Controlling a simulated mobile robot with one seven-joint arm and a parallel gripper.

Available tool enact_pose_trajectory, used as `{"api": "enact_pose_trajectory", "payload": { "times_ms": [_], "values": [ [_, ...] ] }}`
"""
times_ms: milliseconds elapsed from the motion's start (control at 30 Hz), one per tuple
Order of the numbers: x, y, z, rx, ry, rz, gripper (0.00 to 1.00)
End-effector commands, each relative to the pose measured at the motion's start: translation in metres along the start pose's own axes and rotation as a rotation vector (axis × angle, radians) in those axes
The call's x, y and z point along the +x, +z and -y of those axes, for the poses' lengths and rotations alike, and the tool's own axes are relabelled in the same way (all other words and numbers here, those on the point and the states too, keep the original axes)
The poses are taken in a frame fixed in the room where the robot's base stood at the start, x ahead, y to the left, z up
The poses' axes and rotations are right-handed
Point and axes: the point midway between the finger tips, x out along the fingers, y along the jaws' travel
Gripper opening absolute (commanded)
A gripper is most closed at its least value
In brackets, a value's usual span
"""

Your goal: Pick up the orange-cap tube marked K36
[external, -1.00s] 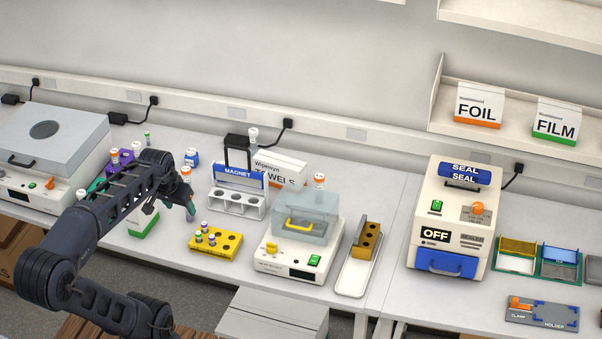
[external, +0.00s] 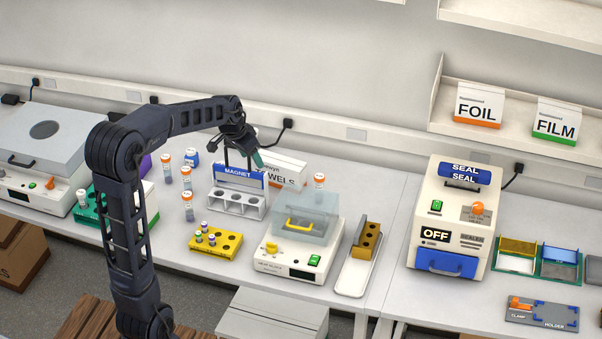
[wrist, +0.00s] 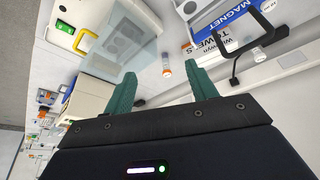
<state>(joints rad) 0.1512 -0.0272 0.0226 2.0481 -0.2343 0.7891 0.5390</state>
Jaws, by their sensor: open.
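An orange-cap tube (external: 319,182) stands behind the clear-lidded heat block; no marking is legible on it. In the wrist view an orange-and-white tube (wrist: 166,66) shows ahead, between my fingers in the picture but apart from them. More orange-cap tubes stand left of the magnet rack: one farther back (external: 167,172), one in the middle (external: 187,180) and one nearer the front (external: 189,208). Their marks are too small to read, so I cannot tell which is K36. My gripper (external: 258,160) is open and empty above the magnet rack's back; its green fingers (wrist: 162,86) are spread in the wrist view.
The magnet rack (external: 238,202) with its tall black handle stands close by my gripper. The towels box (external: 285,172) lies behind it. The heat block (external: 290,255) and a yellow rack (external: 229,246) are in front.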

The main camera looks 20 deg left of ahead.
Motion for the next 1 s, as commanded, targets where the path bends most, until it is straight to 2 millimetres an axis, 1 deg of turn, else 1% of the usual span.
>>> {"api": "enact_pose_trajectory", "payload": {
  "times_ms": [33,167,300,367,500,600,700,800,1000],
  "values": [
    [0.014,-0.013,0.002,0.019,0.009,0.003,0.57],
    [0.046,-0.043,0.005,0.071,0.028,0.003,0.57],
    [0.084,-0.073,0.007,0.127,0.048,0.001,0.57],
    [0.101,-0.085,0.008,0.15,0.056,0.0,0.57],
    [0.143,-0.111,0.008,0.204,0.073,-0.002,0.57],
    [0.17,-0.126,0.007,0.24,0.083,-0.003,0.57],
    [0.192,-0.137,0.006,0.266,0.09,-0.006,0.57],
    [0.206,-0.144,0.005,0.284,0.094,-0.007,0.57],
    [0.219,-0.148,0.004,0.296,0.097,-0.007,0.57]
  ]
}}
